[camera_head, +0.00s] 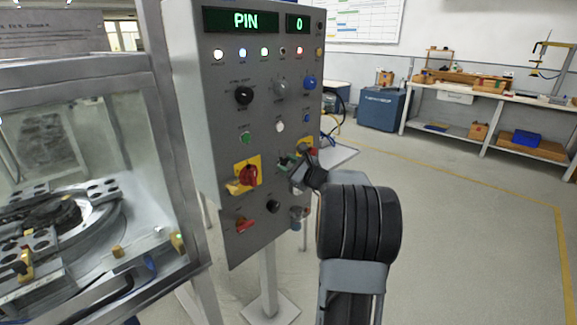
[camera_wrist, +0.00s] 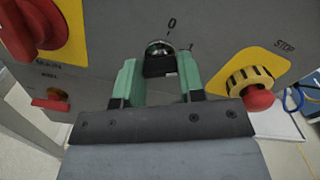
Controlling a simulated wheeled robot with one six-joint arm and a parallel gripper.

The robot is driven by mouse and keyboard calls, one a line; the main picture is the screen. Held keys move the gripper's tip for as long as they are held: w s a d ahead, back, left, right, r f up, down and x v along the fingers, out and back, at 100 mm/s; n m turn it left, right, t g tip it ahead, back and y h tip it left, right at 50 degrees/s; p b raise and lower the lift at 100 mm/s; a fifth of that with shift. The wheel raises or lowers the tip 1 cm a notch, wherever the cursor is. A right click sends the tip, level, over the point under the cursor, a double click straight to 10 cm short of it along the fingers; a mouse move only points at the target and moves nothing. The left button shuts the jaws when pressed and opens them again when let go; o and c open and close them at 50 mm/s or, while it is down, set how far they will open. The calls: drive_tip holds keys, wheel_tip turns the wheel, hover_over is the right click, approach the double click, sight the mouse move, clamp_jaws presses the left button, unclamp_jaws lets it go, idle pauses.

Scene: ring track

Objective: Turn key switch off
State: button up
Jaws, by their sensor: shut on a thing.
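The key switch (camera_wrist: 158,66) is in the wrist view, a silver collar with a dark key part, on the grey panel. A "0" is marked above it and a "1" at its upper right. My gripper (camera_wrist: 158,60) has its green fingers on either side of the key, shut on it. The key's exact turn angle is hard to tell. In the head view my gripper (camera_head: 291,163) is up against the control panel (camera_head: 262,121), where it hides the key switch.
A red stop button (camera_wrist: 259,98) on a yellow plate is close right of my gripper. A red rotary switch (camera_head: 249,175) on a yellow plate is to the left. A glass-walled machine (camera_head: 153,85) stands left of the panel. The floor on the right is clear.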

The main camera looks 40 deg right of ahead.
drive_tip(key=shift+c, duration=0.9)
drive_tip(key=shift+f+b, duration=0.15)
drive_tip(key=shift+b, duration=0.3)
drive_tip(key=n+b, duration=1.1)
drive_tip(key=b, duration=0.6)
drive_tip(key=shift+n, duration=0.4)
drive_tip(key=shift+b, duration=0.4)
